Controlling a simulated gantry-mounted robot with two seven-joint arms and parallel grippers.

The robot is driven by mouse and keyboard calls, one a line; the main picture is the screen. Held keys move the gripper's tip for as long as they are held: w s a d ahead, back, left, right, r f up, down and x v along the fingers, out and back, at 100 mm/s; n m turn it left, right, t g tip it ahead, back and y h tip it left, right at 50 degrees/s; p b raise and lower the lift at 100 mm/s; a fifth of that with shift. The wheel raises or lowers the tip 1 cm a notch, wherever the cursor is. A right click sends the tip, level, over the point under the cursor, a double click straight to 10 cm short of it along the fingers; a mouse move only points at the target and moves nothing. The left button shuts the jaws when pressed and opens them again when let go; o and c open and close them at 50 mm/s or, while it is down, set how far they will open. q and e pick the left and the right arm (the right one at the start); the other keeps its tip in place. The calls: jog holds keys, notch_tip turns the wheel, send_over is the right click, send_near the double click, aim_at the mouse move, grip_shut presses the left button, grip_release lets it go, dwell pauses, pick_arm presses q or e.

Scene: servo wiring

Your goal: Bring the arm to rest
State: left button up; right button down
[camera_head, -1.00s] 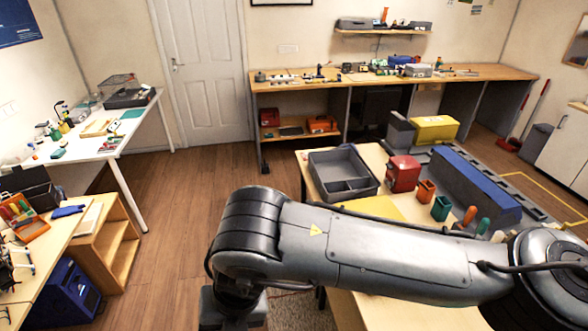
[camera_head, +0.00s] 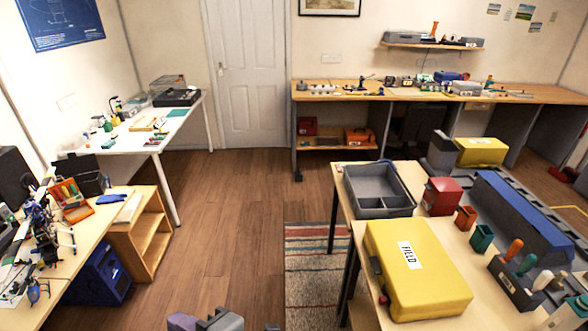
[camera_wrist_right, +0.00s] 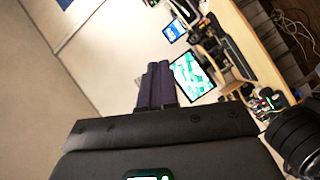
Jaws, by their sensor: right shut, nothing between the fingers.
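My right gripper (camera_head: 207,322) shows only at the bottom edge of the head view, over the wooden floor, with most of it cut off. In the right wrist view its dark purple fingers (camera_wrist_right: 156,86) are together and shut, with nothing held between them. They point toward a pale wall and a bench with lit screens. My left gripper is in neither view.
A bench on the right holds a yellow case (camera_head: 412,270), a grey tray (camera_head: 386,206), a red box (camera_head: 441,196) and small tools. A desk with electronics (camera_head: 100,222) stands at left.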

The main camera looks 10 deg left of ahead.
jog(key=w+d+f+m+t+h, duration=0.35)
jog(key=d+f+m, duration=0.4)
jog(key=d, duration=0.35)
jog(key=w+d+f+m+t+h, duration=0.2)
jog(key=d+f+m+h, duration=0.35)
jog(key=d+m, duration=0.35)
jog(key=s+d+f+m+g+h, duration=0.35)
jog(key=s+d+f, duration=0.5)
jog(key=d, duration=0.35)
jog(key=s+d+f+m+g+h, duration=0.3)
jog(key=s+d+f+m, duration=0.2)
jog(key=s+d+f, duration=0.5)
notch_tip(320, 180, down, 7)
jog(key=d+b, duration=0.2)
jog(key=b, duration=0.9)
notch_tip(320, 180, up, 37)
jog(key=p, duration=3.8)
jog(key=shift+w+a+r, duration=0.2)
jog(key=shift+w+a, duration=0.05)
jog(key=shift+w, duration=0.2)
jog(key=shift+y, duration=0.25)
